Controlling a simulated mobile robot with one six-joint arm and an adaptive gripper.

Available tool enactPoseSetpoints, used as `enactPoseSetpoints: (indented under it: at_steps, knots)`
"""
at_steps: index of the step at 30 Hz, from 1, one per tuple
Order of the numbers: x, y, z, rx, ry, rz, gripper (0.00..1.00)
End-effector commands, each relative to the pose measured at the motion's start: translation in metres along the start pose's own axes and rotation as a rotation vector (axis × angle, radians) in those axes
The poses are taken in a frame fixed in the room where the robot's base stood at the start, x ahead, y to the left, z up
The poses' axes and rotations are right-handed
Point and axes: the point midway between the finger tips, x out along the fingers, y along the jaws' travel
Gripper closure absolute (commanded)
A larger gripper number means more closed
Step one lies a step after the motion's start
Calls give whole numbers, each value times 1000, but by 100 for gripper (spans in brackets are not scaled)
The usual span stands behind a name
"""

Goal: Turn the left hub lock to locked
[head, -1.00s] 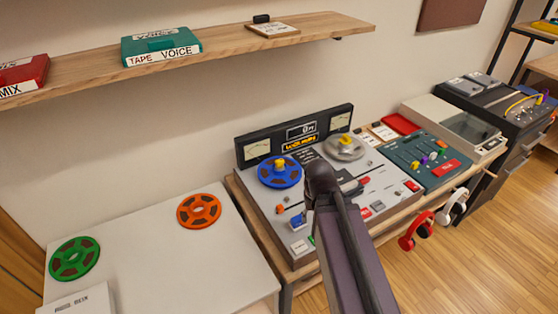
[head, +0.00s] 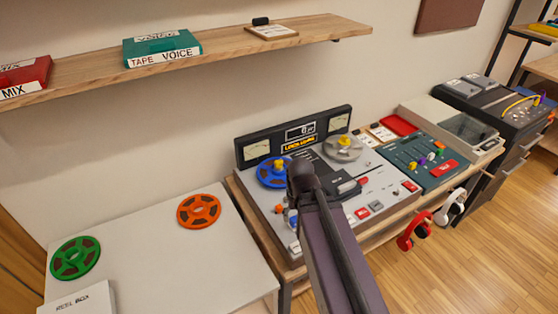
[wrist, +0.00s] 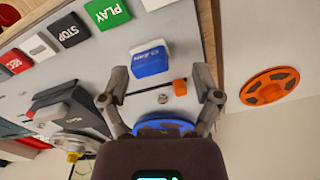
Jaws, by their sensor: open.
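The tape machine's blue reel (head: 268,176) sits on the left hub in the head view, with a small yellow hub lock (head: 279,163) at its middle. My arm partly covers the reel's right side. In the wrist view the blue reel (wrist: 163,127) shows only in part, between my fingers and above my gripper's dark body; its hub lock is hidden there. My gripper (wrist: 162,76) is open and empty, its fingers spread over the deck. I cannot tell the lock's setting.
The right hub carries a grey reel (head: 342,148) with a yellow knob. A blue block (wrist: 150,62) and an orange-tipped lever (wrist: 180,87) show between my fingertips. Deck buttons (wrist: 68,36) lie beyond. An orange reel (head: 199,211) lies on the white side table (head: 145,245).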

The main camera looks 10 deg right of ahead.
Motion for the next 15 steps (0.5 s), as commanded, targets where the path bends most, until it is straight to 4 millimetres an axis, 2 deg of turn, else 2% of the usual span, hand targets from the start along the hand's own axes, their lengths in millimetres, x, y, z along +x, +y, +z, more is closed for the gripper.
enactPoseSetpoints:
  at_steps: [5, 15]
  knots:
    - [-22, 1, -40, -50, 51, -19, 17]
    - [-81, 11, -165, -208, 247, -57, 17]
